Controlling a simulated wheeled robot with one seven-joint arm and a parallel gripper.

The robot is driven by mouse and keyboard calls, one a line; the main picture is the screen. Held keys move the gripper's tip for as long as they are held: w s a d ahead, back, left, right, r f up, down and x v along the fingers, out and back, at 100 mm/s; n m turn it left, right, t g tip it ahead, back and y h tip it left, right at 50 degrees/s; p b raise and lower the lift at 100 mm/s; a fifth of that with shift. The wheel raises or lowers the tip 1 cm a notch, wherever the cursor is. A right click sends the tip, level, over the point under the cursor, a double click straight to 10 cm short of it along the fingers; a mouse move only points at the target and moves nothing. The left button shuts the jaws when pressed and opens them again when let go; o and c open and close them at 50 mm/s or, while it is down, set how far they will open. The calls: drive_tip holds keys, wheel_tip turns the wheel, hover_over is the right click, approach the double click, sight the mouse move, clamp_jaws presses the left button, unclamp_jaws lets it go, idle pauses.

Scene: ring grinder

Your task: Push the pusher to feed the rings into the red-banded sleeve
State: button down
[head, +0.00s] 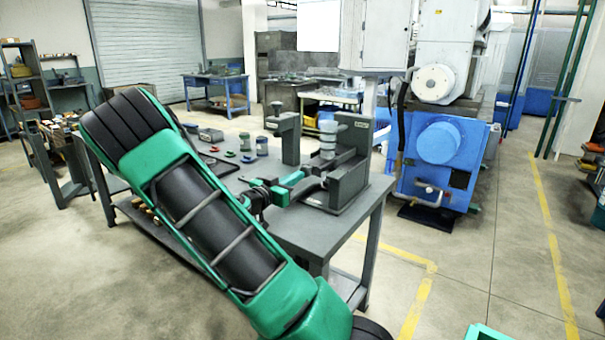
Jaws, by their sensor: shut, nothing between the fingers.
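A dark grey fixture (350,165) stands at the right end of the grey workbench (225,180). A pale stack of ring-like pieces (327,138) stands upright in it, between its posts. My gripper (293,182) is shut and empty, low at the left side of the fixture. Whether it touches the fixture or the pusher is too small to tell. I cannot make out the pusher apart from the dark and green parts there. No red band shows clearly on any sleeve.
A dark upright bracket (290,138) stands behind my gripper. Small cans (262,146) and flat coloured pieces lie on the bench's left. A blue and white machine (440,150) stands behind on the right. My arm crosses the bench's front left.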

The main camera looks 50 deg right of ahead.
drive_tip(key=shift+s+a, duration=0.1)
drive_tip(key=shift+a, duration=1.9)
